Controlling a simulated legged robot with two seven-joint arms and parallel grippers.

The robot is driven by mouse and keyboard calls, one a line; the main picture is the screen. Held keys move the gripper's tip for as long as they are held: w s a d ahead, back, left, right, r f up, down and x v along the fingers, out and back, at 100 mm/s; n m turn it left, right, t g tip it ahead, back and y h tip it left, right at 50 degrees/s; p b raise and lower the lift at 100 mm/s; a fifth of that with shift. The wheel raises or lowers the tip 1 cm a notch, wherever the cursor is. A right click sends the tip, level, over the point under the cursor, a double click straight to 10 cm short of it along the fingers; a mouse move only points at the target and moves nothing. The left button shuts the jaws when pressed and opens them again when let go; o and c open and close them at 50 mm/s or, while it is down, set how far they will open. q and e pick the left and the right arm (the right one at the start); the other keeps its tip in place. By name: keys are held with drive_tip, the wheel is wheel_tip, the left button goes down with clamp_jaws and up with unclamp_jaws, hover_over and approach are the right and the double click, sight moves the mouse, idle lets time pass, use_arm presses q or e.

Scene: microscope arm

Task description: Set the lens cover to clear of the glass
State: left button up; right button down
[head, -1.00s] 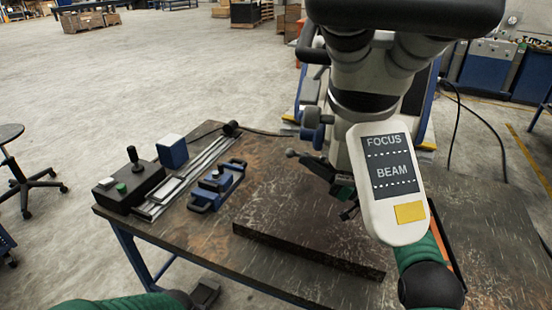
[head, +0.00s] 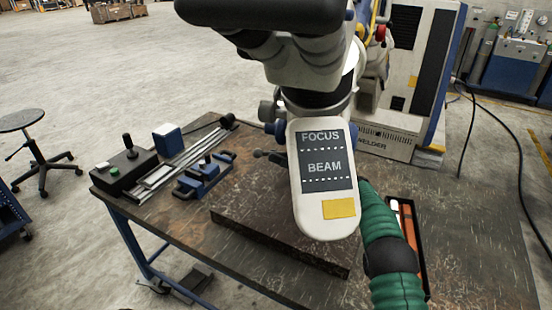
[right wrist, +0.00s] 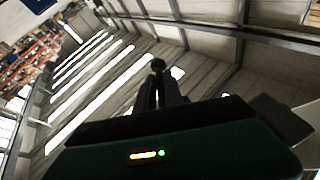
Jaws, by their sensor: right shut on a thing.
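The microscope (head: 310,70) hangs over the table, with a pale hanging panel (head: 312,215) marked FOCUS and BEAM in front. A dark lever with a rounded end (head: 268,155) sticks out left of the panel. I cannot make out the lens cover or the glass for certain; the panel hides the microscope's lower part. My right arm reaches up behind the panel's right edge, which hides the gripper in the head view. In the right wrist view my right gripper (right wrist: 158,92) is shut on a small dark round-ended knob (right wrist: 158,64). My left gripper is out of view.
A dark slab (head: 275,243) lies on the table under the panel. A joystick box (head: 125,172), metal rails (head: 180,160) and a blue clamp-like fixture (head: 203,176) sit at the left. An orange-and-black tray (head: 421,265) lies right of my arm. A welder (head: 385,145) stands behind.

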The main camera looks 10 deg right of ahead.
drive_tip(key=shift+w+d+r, duration=0.1)
drive_tip(key=shift+r, duration=0.15)
drive_tip(key=c, duration=1.7)
unclamp_jaws()
drive_tip(key=shift+o, duration=1.2)
drive_tip(key=shift+d+f, duration=0.2)
drive_tip(key=b+v, duration=0.1)
drive_tip(key=v, duration=1.6)
